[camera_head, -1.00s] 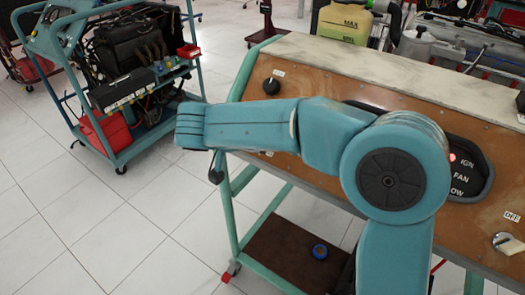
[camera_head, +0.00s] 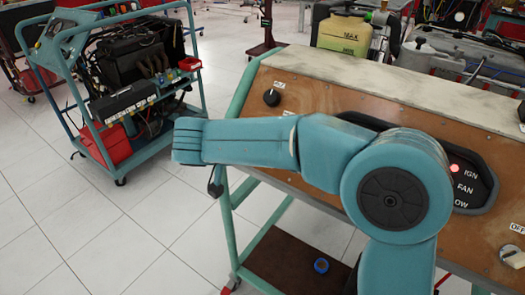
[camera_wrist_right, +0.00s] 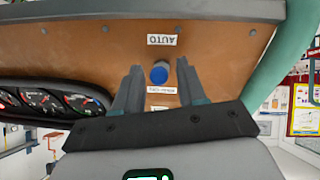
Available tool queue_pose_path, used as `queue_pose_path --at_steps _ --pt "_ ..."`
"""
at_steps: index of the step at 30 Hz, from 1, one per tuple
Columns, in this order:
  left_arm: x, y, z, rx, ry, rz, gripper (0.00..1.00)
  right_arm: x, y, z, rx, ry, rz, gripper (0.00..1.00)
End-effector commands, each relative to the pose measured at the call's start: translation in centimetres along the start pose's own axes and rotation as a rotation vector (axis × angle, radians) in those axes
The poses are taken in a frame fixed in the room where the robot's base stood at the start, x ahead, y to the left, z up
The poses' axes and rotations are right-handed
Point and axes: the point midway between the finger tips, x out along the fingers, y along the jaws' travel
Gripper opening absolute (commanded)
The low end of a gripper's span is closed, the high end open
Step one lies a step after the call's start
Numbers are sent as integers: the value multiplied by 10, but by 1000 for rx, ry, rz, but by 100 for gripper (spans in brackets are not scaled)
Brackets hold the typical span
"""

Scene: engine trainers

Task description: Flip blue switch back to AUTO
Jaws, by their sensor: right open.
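The blue switch (camera_wrist_right: 160,73) is a round blue knob on a brown panel in the right wrist view. The AUTO label (camera_wrist_right: 162,39) is upside down above it in that picture. Another small label (camera_wrist_right: 162,90) sits just below it, too small to read. My right gripper (camera_wrist_right: 159,68) is open, with one finger on each side of the blue switch; I cannot tell whether either finger touches it. In the head view my arm crosses in front of the panel (camera_head: 320,97), and the blue switch does not show there. My left gripper is in neither view.
A black knob (camera_head: 271,97) is at the panel's upper left. The gauge cluster (camera_wrist_right: 60,100) is left of my gripper in the wrist view. A teal cart (camera_head: 118,160) stands at the left, with clear tiled floor (camera_head: 130,235) in front.

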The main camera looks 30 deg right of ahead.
Motion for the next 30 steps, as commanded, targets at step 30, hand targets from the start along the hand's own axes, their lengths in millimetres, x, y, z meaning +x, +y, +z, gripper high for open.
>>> queue_pose_path --at_steps 30 --pt "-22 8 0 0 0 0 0 -162 0 0 0 1 0 41"
